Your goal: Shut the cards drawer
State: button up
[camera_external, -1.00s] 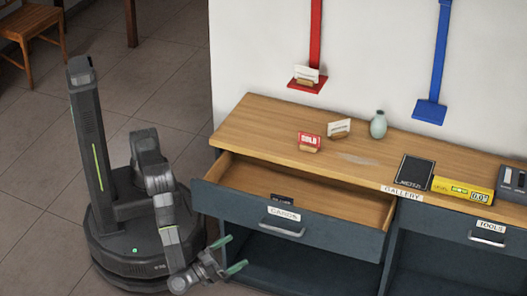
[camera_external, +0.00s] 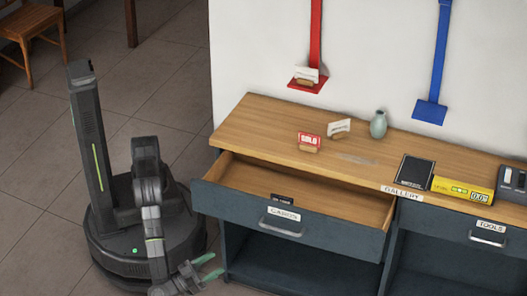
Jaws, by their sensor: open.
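The cards drawer (camera_external: 330,228) is pulled out of the left half of the dark cabinet. Its front carries a "CARDS" label and a metal handle (camera_external: 281,229). The wooden inside shows and looks bare, apart from a small black sign (camera_external: 283,200) at the front edge. My gripper (camera_external: 211,267) is open, with two green fingers apart. It is low, left of and below the drawer handle, touching nothing that I can see.
The wooden top (camera_external: 262,123) bears a red "SOLD" sign (camera_external: 308,140), a white card (camera_external: 339,127), a vase (camera_external: 378,124), a black book (camera_external: 415,170) and a yellow device (camera_external: 463,189). The tools drawer (camera_external: 455,225) is at right. Open floor (camera_external: 40,200) lies at left.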

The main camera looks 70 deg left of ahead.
aim_at(218, 208)
jog(key=shift+r, duration=0.1)
jog(key=c, duration=0.7)
jog(key=m, duration=0.1)
jog(key=r+m+h+p, duration=0.1)
jog(key=r+m+h, duration=0.1)
jog(key=shift+s+a+r+p, duration=0.15)
jog(key=shift+s+a+p, duration=0.2)
jog(key=shift+s+p, duration=0.05)
grip_shut()
jog(key=s+a+r+m+g+h+p, duration=0.1)
jog(key=a+r+m+g+h+p, duration=0.25)
jog(key=a+m, duration=0.6)
jog(key=s+a+r+m+g+h+p, duration=0.25)
jog(key=a+r+m+h+p, duration=0.35)
jog(key=m, duration=0.6)
jog(key=shift+g+y, duration=0.4)
jog(key=shift+y, duration=0.15)
jog(key=w+b, duration=0.2)
jog(key=w, duration=0.2)
jog(key=w+d+f+b, duration=0.1)
jog(key=w, duration=0.3)
jog(key=w+d+b, duration=0.1)
jog(key=w+b, duration=0.1)
jog(key=w, duration=0.1)
jog(key=shift+w+f+b, duration=0.3)
jog(key=shift+w+f, duration=0.05)
jog(key=shift+w, duration=0.05)
jog(key=shift+w+a+r, duration=0.1)
jog(key=shift+w+a, duration=0.2)
